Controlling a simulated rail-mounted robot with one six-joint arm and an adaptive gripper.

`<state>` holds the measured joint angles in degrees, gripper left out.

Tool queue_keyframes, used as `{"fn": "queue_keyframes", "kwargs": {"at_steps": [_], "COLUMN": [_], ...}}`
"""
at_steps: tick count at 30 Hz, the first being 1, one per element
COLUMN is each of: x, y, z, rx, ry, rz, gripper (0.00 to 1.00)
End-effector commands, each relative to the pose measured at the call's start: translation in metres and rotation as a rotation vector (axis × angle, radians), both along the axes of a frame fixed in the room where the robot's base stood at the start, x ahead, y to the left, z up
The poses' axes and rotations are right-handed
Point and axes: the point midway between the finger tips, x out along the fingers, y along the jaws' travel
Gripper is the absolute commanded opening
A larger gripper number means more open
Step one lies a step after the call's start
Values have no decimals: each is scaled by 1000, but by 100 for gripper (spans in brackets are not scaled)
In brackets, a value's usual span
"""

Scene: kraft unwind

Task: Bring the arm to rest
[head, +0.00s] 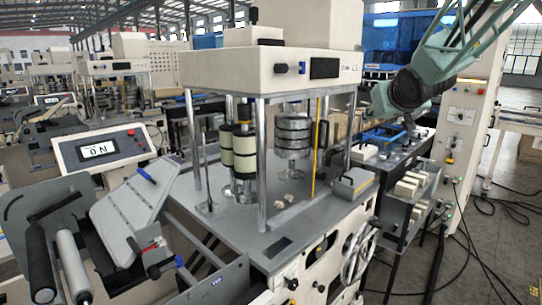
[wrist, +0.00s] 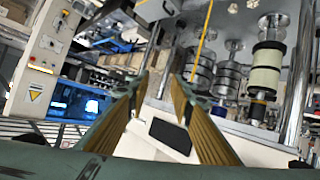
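My gripper (wrist: 159,77) shows in the wrist view with its two tan, ribbed fingers apart and nothing between the tips. It is open and empty. Behind the fingers is the press-like machine, seen upside down, with its pale head and dark panel (wrist: 170,134). In the head view my grey-green arm comes in from the upper right and its wrist end is beside the machine's right posts. The fingers are not clearly visible there.
The machine's grey table (head: 235,225) carries metal posts, a cream-and-black roll stack (head: 240,155) and a metal disc stack (head: 292,135). A yellow rod (head: 316,150) stands near the right. A control cabinet (head: 462,115) and bins (head: 408,188) stand right. Cables cross the floor.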

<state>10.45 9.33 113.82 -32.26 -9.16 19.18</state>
Motion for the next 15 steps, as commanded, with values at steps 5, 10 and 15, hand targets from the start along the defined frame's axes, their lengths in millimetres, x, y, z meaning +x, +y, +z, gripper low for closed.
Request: {"fn": "queue_keyframes", "kwargs": {"at_steps": [5,10,15], "x": [-42,-82,-124], "y": [5,9,15], "z": [-2,-8,-15], "rx": [1,3,7], "ry": [48,98,151], "rz": [-33,-61,-84], "gripper": [22,22,22]}}
